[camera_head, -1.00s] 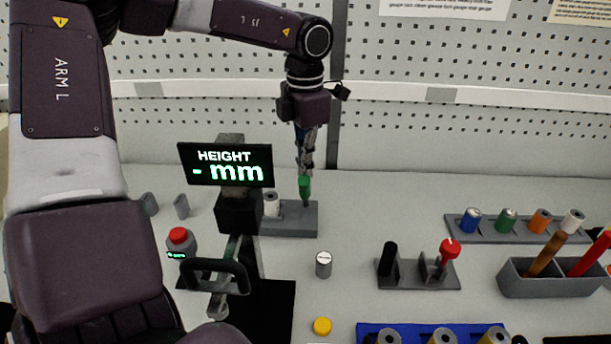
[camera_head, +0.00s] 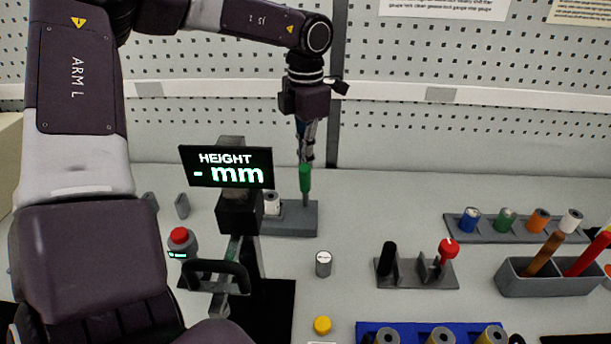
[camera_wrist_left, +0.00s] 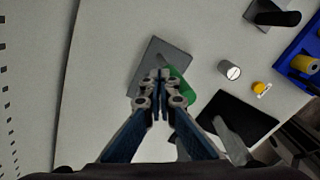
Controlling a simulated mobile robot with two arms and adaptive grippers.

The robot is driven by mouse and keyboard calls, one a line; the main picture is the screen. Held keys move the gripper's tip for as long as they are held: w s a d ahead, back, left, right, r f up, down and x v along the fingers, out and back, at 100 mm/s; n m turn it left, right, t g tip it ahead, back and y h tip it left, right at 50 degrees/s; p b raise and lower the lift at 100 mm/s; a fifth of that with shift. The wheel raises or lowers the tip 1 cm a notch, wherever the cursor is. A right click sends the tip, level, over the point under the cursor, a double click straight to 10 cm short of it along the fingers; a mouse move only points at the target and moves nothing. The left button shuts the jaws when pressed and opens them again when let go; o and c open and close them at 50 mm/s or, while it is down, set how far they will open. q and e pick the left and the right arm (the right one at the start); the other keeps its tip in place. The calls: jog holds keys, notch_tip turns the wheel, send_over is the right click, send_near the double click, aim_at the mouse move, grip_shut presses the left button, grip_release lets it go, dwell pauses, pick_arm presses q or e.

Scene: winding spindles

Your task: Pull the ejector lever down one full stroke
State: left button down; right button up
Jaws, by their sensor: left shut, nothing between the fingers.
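A green upright handle (camera_head: 305,179), which looks like the ejector lever, stands at the right end of a grey base plate (camera_head: 300,218). A white cylinder (camera_head: 272,204) stands on the same plate, to its left. My left gripper (camera_head: 307,158) is shut and empty, pointing down at the top of the green handle. In the left wrist view its fingertips (camera_wrist_left: 160,76) are together beside the green handle (camera_wrist_left: 181,86), over the grey plate (camera_wrist_left: 160,61). I cannot tell whether they touch the handle. My right gripper is not in view.
A display reading "HEIGHT - mm" (camera_head: 226,166) stands left of the plate. A red button (camera_head: 179,235) is further left. A loose grey cylinder (camera_head: 323,264), a yellow button (camera_head: 322,325) and a red-knobbed fixture (camera_head: 447,249) lie in front and right. Bare table shows right of the plate.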

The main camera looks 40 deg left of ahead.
pick_arm(q)
jog(key=shift+w+a, duration=0.2)
jog(key=shift+w, duration=0.05)
jog(key=shift+w+a, duration=0.45)
jog(key=shift+w, duration=0.1)
jog(key=shift+w+a+f, duration=0.1)
jog(key=shift+w+a+f+p, duration=0.2)
jog(key=shift+w+a+p, duration=0.1)
jog(key=shift+w+a, duration=0.2)
jog(key=shift+w, duration=0.1)
notch_tip(320, 180, up, 9)
jog(key=p, duration=0.6)
jog(key=shift+w+a, duration=0.3)
jog(key=shift+w, duration=0.05)
dwell(0.6)
